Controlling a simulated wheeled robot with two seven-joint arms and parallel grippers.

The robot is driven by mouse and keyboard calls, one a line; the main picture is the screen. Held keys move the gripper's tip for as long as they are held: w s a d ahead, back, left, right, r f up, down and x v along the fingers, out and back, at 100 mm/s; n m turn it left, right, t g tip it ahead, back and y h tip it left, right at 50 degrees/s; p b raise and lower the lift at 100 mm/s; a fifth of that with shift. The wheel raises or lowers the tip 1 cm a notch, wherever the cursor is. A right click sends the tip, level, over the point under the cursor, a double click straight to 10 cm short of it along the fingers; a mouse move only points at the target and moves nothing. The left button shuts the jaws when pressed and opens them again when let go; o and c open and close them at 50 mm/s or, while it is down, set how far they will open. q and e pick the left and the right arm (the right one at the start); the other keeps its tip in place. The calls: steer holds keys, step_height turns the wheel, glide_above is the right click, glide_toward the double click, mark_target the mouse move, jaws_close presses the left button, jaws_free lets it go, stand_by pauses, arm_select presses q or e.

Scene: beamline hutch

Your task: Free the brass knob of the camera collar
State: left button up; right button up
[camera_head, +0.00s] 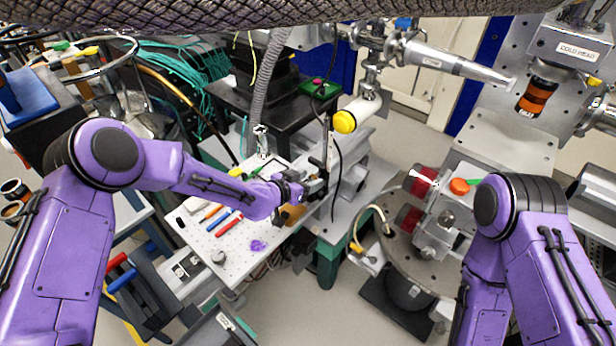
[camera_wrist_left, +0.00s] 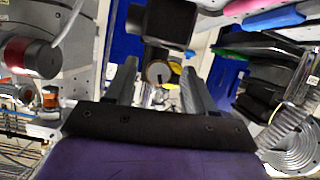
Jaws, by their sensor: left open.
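My left gripper (camera_head: 318,184) is at the far right edge of the white perforated board, its jaws apart. In the left wrist view its two dark fingers (camera_wrist_left: 162,88) stand open with a gap between them. A small round tan, brass-like disc with a dark mark, perhaps the brass knob (camera_wrist_left: 158,72), shows in that gap, and nothing is seen gripped. A black block, possibly the camera (camera_wrist_left: 160,22), is above it in the picture. In the head view the gripper and dark parts around it hide the knob and collar. My right gripper is out of view.
A black cable (camera_head: 337,150) hangs close by my left gripper. A round grey table (camera_head: 400,252) with red-ended equipment is to the right.

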arm_select(q)
steer(key=shift+w+f, duration=0.2)
steer(key=shift+w, duration=0.15)
steer(key=shift+s+r, duration=0.3)
steer(key=shift+s, duration=0.1)
steer(key=shift+c, duration=0.3)
steer(key=shift+s+r, duration=0.15)
steer(key=c, duration=0.5)
jaws_close()
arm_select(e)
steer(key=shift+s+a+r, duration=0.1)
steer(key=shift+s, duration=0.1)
arm_select(q)
steer(key=f+n+h+b, duration=0.1)
steer(key=b, duration=0.3)
steer(key=shift+a+n+g, duration=0.15)
steer(key=shift+n+g, duration=0.15)
steer(key=shift+n, duration=0.1)
steer(key=shift+r+n+h+b, duration=0.2)
steer(key=shift+n+h+b, duration=0.2)
steer(key=shift+n+b, duration=0.15)
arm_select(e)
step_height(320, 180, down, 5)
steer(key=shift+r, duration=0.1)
